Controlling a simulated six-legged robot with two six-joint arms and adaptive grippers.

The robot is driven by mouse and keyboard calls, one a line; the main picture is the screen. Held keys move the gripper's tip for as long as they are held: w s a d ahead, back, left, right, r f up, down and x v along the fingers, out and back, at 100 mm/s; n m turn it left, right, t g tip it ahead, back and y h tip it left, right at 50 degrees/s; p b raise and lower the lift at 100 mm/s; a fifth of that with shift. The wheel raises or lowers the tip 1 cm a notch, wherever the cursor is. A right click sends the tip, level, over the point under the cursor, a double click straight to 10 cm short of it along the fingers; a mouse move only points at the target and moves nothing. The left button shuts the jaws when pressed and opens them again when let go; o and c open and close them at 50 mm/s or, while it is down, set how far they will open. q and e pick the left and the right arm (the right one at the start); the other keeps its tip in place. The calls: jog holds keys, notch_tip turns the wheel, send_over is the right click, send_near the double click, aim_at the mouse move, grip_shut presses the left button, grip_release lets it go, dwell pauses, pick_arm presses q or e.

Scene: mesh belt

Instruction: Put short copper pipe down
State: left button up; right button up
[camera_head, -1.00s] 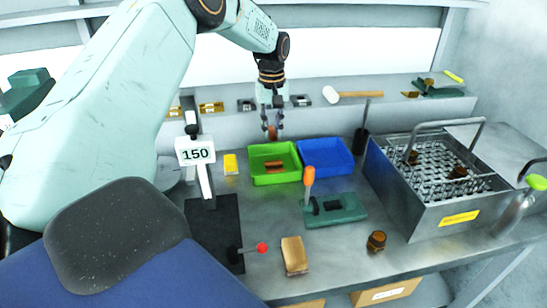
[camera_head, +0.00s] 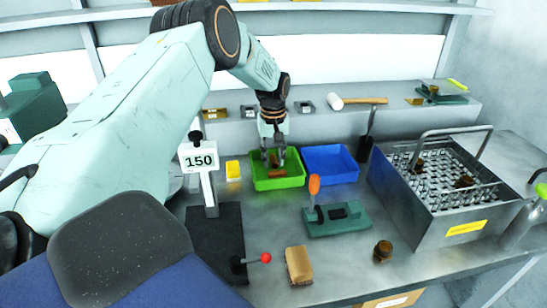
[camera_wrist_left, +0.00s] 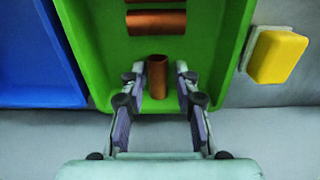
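The short copper pipe (camera_wrist_left: 157,77) is in the green tray (camera_wrist_left: 215,70), near the tray's wall closest to my wrist. My left gripper (camera_wrist_left: 159,76) has a finger on each side of it, with a visible gap to the pipe on both sides. In the head view my left gripper (camera_head: 273,160) reaches down into the green tray (camera_head: 292,183). Another copper pipe (camera_wrist_left: 156,22) lies crosswise in the tray, with part of one more at the picture's top edge. My right gripper is not in view.
A blue tray (camera_head: 330,175) stands right of the green one, and a yellow block (camera_head: 232,170) left. A green fixture with an orange handle (camera_head: 338,222) is in front, and a mesh-bottomed metal bin (camera_head: 440,228) at right.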

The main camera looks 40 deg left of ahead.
aim_at(274, 160)
pick_arm(q)
jog(key=shift+o, duration=0.8)
jog(key=shift+s+d+r, duration=0.2)
jog(key=shift+d+r, duration=0.2)
jog(key=shift+w+a+f, duration=0.2)
jog(key=shift+w+a, duration=0.05)
jog(key=shift+w, duration=0.05)
jog(key=shift+w+a+r, duration=0.1)
jog(key=shift+r, duration=0.2)
notch_tip(274, 160, up, 12)
jog(key=shift+s+d+f+p, duration=0.2)
jog(key=shift+s+p, duration=0.1)
jog(key=shift+s, duration=0.05)
jog(key=shift+w, duration=0.1)
jog(key=shift+w+a+f, duration=0.1)
jog(key=shift+a+f, duration=0.05)
